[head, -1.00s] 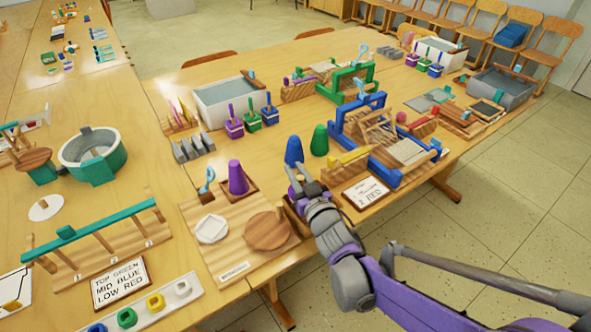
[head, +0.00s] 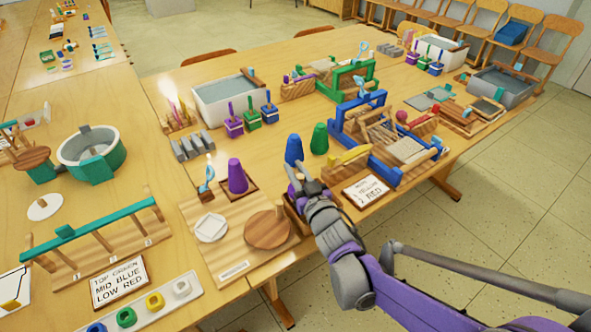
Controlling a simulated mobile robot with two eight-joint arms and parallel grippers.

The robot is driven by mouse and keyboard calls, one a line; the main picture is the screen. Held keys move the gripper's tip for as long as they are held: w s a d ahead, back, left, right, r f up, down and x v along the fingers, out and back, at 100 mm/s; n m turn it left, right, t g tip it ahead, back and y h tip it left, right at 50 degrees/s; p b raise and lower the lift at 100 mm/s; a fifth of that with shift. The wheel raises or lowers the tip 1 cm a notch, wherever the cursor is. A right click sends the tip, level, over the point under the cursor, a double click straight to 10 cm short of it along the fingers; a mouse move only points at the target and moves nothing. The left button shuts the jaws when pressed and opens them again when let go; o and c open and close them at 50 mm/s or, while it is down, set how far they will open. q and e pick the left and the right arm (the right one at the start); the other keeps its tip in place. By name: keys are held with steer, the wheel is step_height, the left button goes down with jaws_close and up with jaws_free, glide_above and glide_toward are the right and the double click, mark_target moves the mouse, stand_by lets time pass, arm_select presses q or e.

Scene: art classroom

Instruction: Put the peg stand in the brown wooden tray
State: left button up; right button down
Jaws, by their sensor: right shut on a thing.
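My right gripper (head: 302,188) reaches in from the lower right and is shut at the table's front edge, just in front of the blue cone (head: 294,150). What it grips is mostly hidden by the gripper itself; a bit of brown wood (head: 291,207) shows beside its left side. I cannot tell for sure which piece is the peg stand. A small brown wooden tray (head: 251,193) lies left of the gripper with a purple cone (head: 237,177) standing in it. My left gripper is not in view.
A wooden board (head: 230,247) with a white plate and a round wooden disc lies left of the gripper. A green cone (head: 319,139), a lettered card (head: 366,191) and a blue frame (head: 361,125) stand to the right. Bare table lies between the grey blocks and the cones.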

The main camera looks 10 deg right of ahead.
steer(key=shift+f+b, duration=0.65)
steer(key=shift+f, duration=0.45)
steer(key=shift+f+b, duration=0.45)
steer(key=shift+f, duration=0.2)
stand_by(0.4)
steer(key=shift+s+f+b, duration=0.2)
steer(key=shift+f+b, duration=0.1)
steer(key=shift+f, duration=0.05)
stand_by(0.4)
steer(key=shift+r, duration=0.2)
steer(key=shift+w+r+p, duration=0.2)
steer(key=shift+r+p, duration=0.15)
steer(key=shift+p, duration=0.15)
step_height(320, 180, up, 7)
steer(key=p, duration=0.4)
stand_by(0.5)
stand_by(0.3)
